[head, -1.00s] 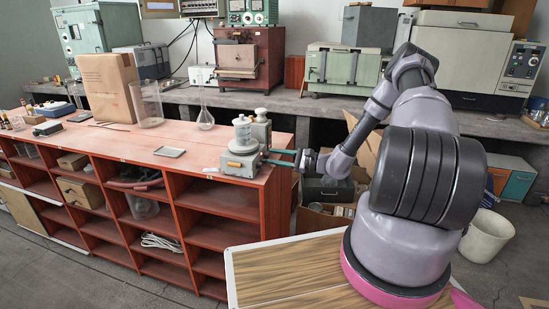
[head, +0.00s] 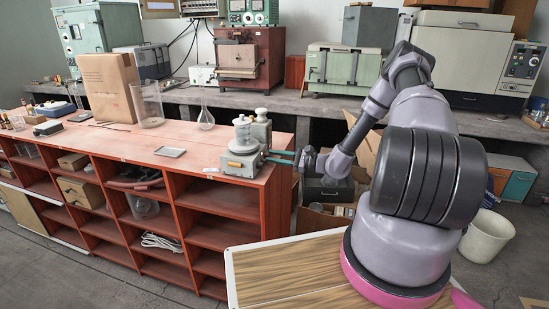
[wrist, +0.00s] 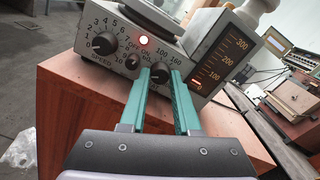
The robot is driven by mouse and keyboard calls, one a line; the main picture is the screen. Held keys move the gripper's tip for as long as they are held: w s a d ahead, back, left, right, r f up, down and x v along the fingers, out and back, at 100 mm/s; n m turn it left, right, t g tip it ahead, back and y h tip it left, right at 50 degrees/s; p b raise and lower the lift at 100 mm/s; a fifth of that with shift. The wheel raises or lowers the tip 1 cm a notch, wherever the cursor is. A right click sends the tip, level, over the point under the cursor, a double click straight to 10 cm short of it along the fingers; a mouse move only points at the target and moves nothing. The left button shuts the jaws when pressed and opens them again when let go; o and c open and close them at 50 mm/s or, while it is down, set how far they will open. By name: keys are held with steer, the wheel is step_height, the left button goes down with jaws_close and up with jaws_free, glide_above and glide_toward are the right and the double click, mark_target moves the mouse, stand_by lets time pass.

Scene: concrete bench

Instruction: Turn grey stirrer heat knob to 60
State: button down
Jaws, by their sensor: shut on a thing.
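The grey stirrer (head: 239,163) stands at the right end of the red-brown bench, with a clear vessel on top. The dark heat knob (wrist: 160,73) sits on the right between my green fingertips. My gripper (head: 270,157) is shut on this knob, reaching in from the right. Marks 100 and 160 show above the knob; the other heat marks and its pointer are hidden or unclear.
A grey unit with an orange 100 to 300 scale (wrist: 219,64) stands close to the right of the panel. A flat tray (head: 170,151), a flask (head: 205,118) and a glass cylinder (head: 148,104) stand farther left on the bench. The bench edge lies just under my gripper.

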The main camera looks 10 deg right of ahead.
steer(key=m, duration=0.4)
steer(key=shift+d+m, duration=0.1)
steer(key=shift+m, duration=1.9)
steer(key=c, duration=0.9)
jaws_free()
steer(key=v, duration=1)
steer(key=shift+s+d, duration=0.2)
steer(key=shift+d, duration=0.1)
